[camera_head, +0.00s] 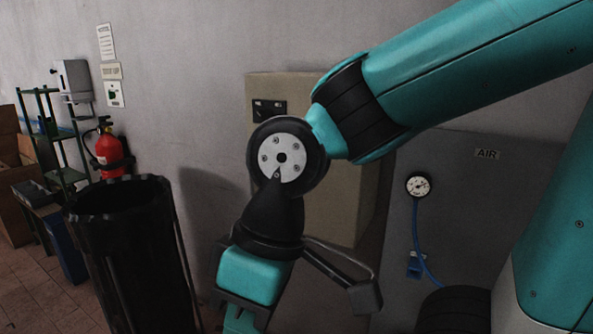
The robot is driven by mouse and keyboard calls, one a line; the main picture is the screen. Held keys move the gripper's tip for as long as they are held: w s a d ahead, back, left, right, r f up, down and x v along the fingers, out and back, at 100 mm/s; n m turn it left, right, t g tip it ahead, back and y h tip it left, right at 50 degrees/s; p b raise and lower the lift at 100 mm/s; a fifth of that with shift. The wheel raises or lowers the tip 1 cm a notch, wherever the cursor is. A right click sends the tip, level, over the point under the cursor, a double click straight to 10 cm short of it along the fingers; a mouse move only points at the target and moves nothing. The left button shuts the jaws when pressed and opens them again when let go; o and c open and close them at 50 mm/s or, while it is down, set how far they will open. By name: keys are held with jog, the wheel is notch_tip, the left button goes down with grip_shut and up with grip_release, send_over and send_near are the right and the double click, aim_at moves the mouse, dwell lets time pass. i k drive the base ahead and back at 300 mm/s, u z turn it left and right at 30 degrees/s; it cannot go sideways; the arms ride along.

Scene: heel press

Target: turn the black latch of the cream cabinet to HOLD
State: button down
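The cream cabinet (345,205) stands against the wall behind my arm, which covers much of its front. A small black fitting (269,109) with pale marks shows at the cabinet's upper left; it may be the latch or its plate, and its setting is too small to read. My arm bends down in front of the cabinet. One dark finger of my gripper (363,296) shows low, in front of the cabinet's lower right; the other finger is hidden, so its opening is unclear. I see no contact with the black fitting.
A grey panel (475,210) marked AIR, with a gauge (418,186) and blue hose (417,235), is at right. A tall black bin (130,255) stands at left front. Behind it are a red extinguisher (108,150), a green rack (50,140) and boxes.

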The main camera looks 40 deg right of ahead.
aim_at(264, 114)
jog(key=z, duration=0.05)
jog(key=k, duration=0.65)
jog(key=u, duration=0.6)
jog(key=i, duration=1.5)
jog(key=z, duration=0.65)
